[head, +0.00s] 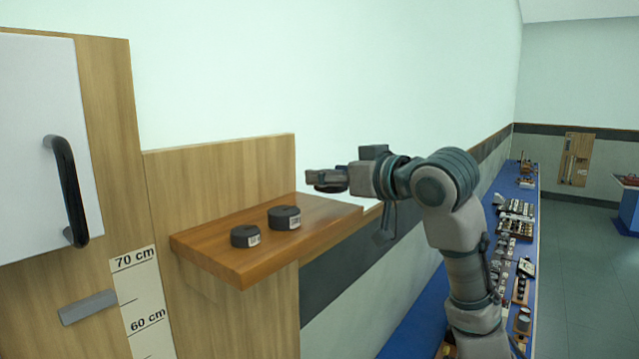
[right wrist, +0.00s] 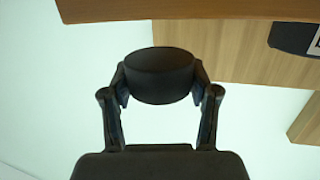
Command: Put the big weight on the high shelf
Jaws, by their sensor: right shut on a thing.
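The wooden shelf (head: 215,247) juts from a wood panel in the head view. Two dark round weights with white labels stand on it: a smaller one (head: 245,236) in front and a larger one (head: 285,217) behind. My right gripper (head: 322,182) is beyond the right end of the shelf, around shelf height or a little above. It is shut on a dark round weight, which shows between the fingers in the right wrist view (right wrist: 159,75). The held weight's size against the others is hard to judge. My left gripper is out of view.
A white panel with a black handle (head: 66,190) and a height scale (head: 146,315) marked 60 and 70 cm are at the left. The shelf's right part is bare. A long blue bench (head: 410,325) with several items runs along the wall.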

